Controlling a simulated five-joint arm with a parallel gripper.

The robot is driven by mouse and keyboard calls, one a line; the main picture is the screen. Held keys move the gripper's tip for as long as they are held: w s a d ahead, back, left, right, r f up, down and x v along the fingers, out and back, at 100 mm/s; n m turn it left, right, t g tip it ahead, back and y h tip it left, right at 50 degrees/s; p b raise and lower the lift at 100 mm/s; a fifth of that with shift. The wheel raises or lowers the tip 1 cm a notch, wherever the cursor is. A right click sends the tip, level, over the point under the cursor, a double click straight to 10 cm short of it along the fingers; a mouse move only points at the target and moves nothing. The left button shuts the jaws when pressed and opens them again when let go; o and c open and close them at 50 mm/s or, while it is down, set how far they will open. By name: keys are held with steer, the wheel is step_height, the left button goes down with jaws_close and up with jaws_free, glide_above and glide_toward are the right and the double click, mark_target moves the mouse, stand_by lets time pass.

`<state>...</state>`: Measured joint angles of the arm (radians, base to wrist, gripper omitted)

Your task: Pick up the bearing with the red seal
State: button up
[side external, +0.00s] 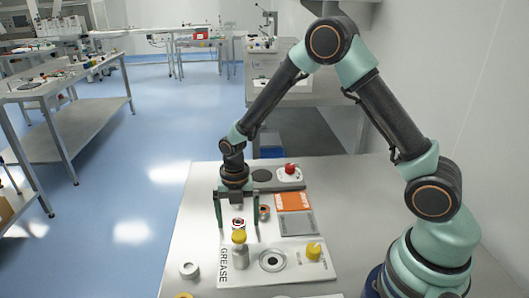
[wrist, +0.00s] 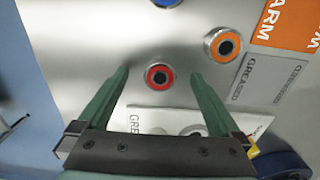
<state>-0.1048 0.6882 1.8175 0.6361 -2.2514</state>
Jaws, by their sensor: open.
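The bearing with the red seal (wrist: 159,77) is a small metal ring with a red face and dark centre. It lies flat on the grey table, just off the white GREASE board. In the wrist view it appears between the fingertips of my gripper (wrist: 158,80), with a gap on both sides. In the side view the bearing (side external: 238,224) shows between the two green fingers of my gripper (side external: 238,232). The fingers are open, pointing down, and hold nothing. Finger contact with the table cannot be told.
An orange-sealed bearing (wrist: 226,45) lies close to the right. A yellow-capped bottle (side external: 240,257) stands in front on the GREASE board (side external: 290,275), which also carries a yellow knob (side external: 314,251). Orange (side external: 292,201) and grey (side external: 297,224) panels lie right. A blue round part (wrist: 166,2) is partly cut off.

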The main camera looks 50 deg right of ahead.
jaws_close()
steer(key=shift+r, duration=3)
